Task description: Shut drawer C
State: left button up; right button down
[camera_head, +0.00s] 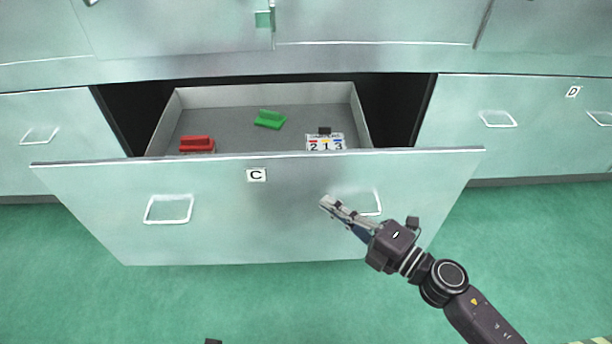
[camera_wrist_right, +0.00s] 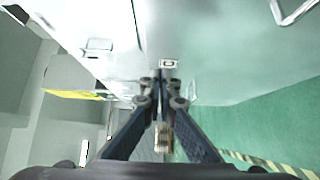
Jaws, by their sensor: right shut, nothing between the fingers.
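Drawer C (camera_head: 255,222) is pulled open, its pale green front standing well out from the cabinet. It carries a "C" label (camera_head: 256,175) and two handles, a left handle (camera_head: 168,209) and a right handle (camera_head: 371,203). My right gripper (camera_head: 325,203) is shut and empty, in front of the drawer front just left of the right handle. I cannot tell whether its fingertips touch the front. In the right wrist view the shut fingers (camera_wrist_right: 160,88) point toward the "C" label (camera_wrist_right: 168,63). My left gripper is not in view.
Inside the drawer lie a red block (camera_head: 197,144), a green block (camera_head: 270,119) and a white number plate (camera_head: 325,143). Drawer D (camera_head: 540,120) is closed at the right. The green floor (camera_head: 80,290) in front is mostly clear.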

aim_at(293, 167)
jog(key=x, duration=0.3)
jog(key=w+d+x, duration=0.1)
jog(key=x, duration=0.5)
jog(key=shift+w+d+f, duration=0.1)
jog(key=shift+w+d, duration=0.05)
jog(key=shift+w, duration=0.3)
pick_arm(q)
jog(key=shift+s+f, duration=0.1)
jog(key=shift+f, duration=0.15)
pick_arm(e)
jog(key=shift+w, duration=0.45)
